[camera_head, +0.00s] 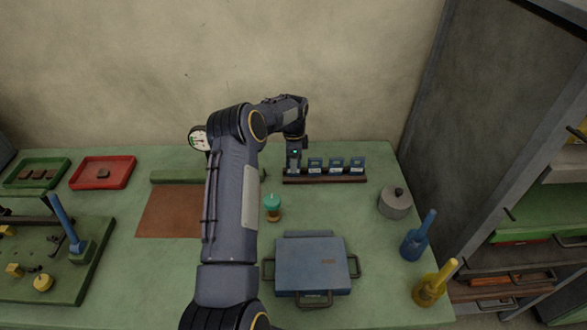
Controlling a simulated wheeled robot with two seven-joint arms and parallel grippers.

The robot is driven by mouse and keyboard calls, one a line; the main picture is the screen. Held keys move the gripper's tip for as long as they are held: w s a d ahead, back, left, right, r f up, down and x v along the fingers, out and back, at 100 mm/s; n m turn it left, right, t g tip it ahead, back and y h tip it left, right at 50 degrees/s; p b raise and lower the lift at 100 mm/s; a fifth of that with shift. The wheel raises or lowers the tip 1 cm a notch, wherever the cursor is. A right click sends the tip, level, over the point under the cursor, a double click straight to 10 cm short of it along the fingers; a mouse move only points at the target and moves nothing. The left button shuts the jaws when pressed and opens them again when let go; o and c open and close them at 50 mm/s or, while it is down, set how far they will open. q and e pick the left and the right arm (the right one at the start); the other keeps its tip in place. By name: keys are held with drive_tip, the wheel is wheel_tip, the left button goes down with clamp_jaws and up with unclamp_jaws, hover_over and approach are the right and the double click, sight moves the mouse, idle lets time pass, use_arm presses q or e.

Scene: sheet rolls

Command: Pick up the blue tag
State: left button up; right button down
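A dark rack (325,180) stands near the wall at the back of the green table. Several small blue tags with pale lower labels stand upright in it; one is at its right end (357,164), one in the middle (336,165) and one further left (315,166). My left gripper (294,166) points down at the rack's left end, beside the leftmost clearly visible tag. The gripper hides that end of the rack. Its fingers are too small and dark to tell if they are open or hold something. My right gripper is out of view.
A blue case (310,266) lies in front, with a teal-topped jar (272,206) behind its left side. A grey pot (396,203), a blue bottle (418,240) and a yellow one (433,287) line the right edge. Red (103,172) and green (36,172) trays sit left.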

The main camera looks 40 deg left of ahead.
use_arm(q)
clamp_jaws()
drive_tip(key=shift+r, duration=0.1)
drive_tip(key=shift+r+p, duration=0.4)
drive_tip(key=shift+r, duration=0.2)
wheel_tip(320, 180, up, 3)
drive_tip(key=shift+d+f+p, duration=0.1)
drive_tip(key=shift+f+p, duration=0.05)
drive_tip(key=shift+p, duration=0.5)
drive_tip(key=s+d+r, duration=0.7)
drive_tip(key=d+r, duration=0.2)
drive_tip(key=d, duration=0.3)
drive_tip(key=shift+p, duration=0.35)
